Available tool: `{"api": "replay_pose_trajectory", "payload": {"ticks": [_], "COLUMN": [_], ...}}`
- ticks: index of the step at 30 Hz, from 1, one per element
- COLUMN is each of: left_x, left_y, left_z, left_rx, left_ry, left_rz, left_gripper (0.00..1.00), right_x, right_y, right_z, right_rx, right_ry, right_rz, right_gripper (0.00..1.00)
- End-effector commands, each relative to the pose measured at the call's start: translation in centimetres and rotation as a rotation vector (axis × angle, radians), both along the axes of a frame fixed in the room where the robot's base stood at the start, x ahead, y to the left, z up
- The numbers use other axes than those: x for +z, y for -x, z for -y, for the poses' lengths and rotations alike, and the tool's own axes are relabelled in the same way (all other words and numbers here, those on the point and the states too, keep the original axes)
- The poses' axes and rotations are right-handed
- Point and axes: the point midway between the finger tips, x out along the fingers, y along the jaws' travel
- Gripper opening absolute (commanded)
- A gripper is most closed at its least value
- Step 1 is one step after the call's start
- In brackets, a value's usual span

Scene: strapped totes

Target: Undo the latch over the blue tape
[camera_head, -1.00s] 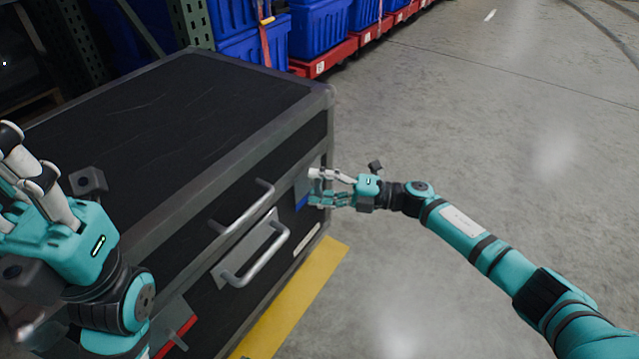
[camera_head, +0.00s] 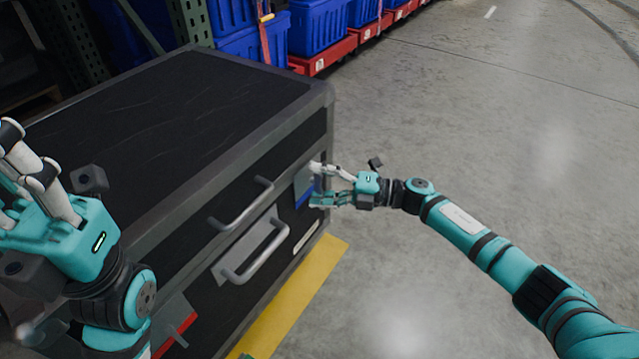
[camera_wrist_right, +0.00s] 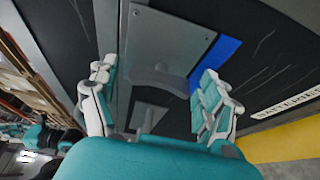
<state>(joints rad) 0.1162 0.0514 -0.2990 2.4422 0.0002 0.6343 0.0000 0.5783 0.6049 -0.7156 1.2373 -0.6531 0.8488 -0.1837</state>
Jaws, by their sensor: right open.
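The grey metal latch (camera_head: 303,182) is on the front face of the black case (camera_head: 170,110), near its right end. Blue tape (camera_head: 305,197) shows below it. In the right wrist view the latch plate (camera_wrist_right: 168,45) lies ahead of the fingers, with the blue tape (camera_wrist_right: 213,62) along its right side. My right gripper (camera_head: 316,184) is open at the latch, its fingers spread to either side; I cannot tell whether they touch it. My left gripper (camera_head: 22,170) is at the left edge, fingers upward and partly cut off, away from the latch.
Two metal handles (camera_head: 255,250) stick out of the case front. Another latch plate (camera_head: 172,318) with red tape (camera_head: 183,330) is nearer the left. A yellow floor strip (camera_head: 300,300) runs along the case. Blue totes (camera_head: 318,28) stand behind. The floor at right is clear.

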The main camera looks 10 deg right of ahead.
Motion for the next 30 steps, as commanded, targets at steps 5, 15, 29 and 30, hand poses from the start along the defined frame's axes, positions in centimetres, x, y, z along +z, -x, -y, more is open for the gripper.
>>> {"api": "replay_pose_trajectory", "payload": {"ticks": [5,15,29,30], "left_x": [0.0,-0.1,-0.1,-0.1], "left_y": [0.0,0.1,0.1,0.1], "left_z": [0.0,0.0,0.0,0.0], "left_rx": [0.000,-0.001,-0.001,-0.001], "left_ry": [-0.002,-0.003,-0.004,-0.004], "left_rz": [0.000,0.000,0.000,0.000], "left_gripper": [0.00,0.00,0.00,0.00], "right_x": [-0.1,-0.1,0.0,0.0], "right_y": [0.6,3.4,4.7,4.6], "right_z": [1.7,8.2,11.1,11.1], "right_rx": [-0.003,-0.003,-0.001,-0.001], "right_ry": [0.002,0.003,0.001,0.001], "right_rz": [-0.001,-0.002,0.000,0.000], "right_gripper": [0.81,0.81,0.81,0.81]}}
